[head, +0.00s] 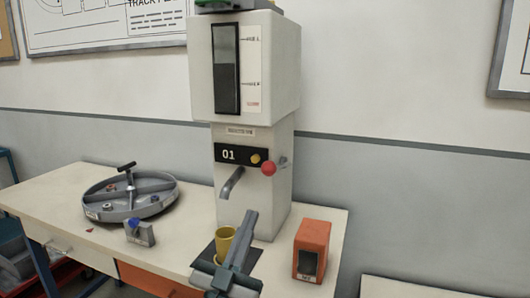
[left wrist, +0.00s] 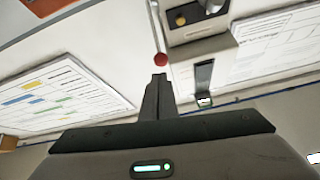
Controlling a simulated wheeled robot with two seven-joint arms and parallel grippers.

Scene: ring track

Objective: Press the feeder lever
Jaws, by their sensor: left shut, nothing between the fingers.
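The feeder (head: 246,75) is a tall pale grey machine at the back of the table, with a black "01" panel, a yellow button and a bent grey spout (head: 231,183). Its lever is on the right side and ends in a red ball knob (head: 268,168). In the left wrist view the knob (left wrist: 160,59) appears just beyond my fingertips, with a visible gap. My left gripper (head: 250,214) is shut and empty, fingers pointing up, below the knob in the head view. A yellow cup (head: 224,241) stands under the spout, partly hidden by my gripper. My right gripper is not in view.
An orange box (head: 312,248) stands right of my left gripper. A round grey tray (head: 130,204) with a black handle lies on the left of the table (head: 60,192). A small grey block (head: 139,233) with a blue part sits before it.

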